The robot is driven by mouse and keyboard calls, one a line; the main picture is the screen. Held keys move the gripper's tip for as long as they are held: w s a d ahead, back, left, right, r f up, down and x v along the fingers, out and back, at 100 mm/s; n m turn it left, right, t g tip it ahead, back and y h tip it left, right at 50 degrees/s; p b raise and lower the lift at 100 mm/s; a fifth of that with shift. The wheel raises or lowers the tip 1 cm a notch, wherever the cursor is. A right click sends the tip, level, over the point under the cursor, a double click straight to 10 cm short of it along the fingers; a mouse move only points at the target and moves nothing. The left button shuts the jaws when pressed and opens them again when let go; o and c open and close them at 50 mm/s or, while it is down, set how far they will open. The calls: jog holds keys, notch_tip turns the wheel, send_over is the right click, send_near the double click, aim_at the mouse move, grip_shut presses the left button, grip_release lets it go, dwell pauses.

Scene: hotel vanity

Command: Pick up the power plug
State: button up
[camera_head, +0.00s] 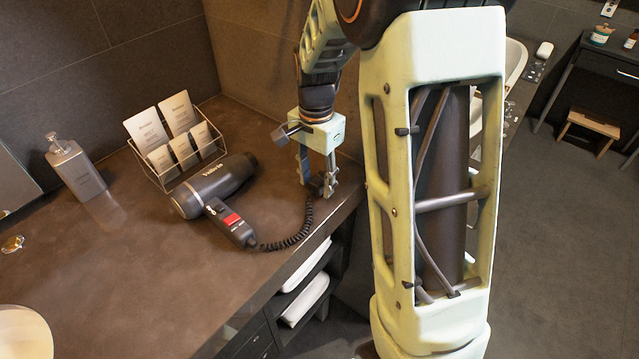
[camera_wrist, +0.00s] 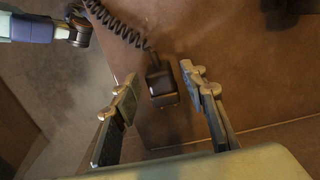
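The black power plug (camera_wrist: 161,85) hangs on the end of a coiled cord and lies between the two fingers in the wrist view, nearer their tips. In the head view the plug (camera_head: 317,184) is dark and partly hidden by the fingers. My gripper (camera_head: 316,186) points down at the counter's right edge, around the plug. In the wrist view my gripper (camera_wrist: 157,82) is open, with a gap on both sides of the plug. The cord runs to a black hair dryer (camera_head: 222,182) lying on the counter to the left.
The brown counter (camera_head: 150,260) has a wire rack of cards (camera_head: 176,140) behind the dryer and a soap dispenser (camera_head: 75,166) at the left. Folded towels (camera_head: 304,300) sit on shelves below its edge. The front left counter is mostly clear.

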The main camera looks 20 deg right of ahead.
grip_shut()
jog(key=shift+r, duration=0.2)
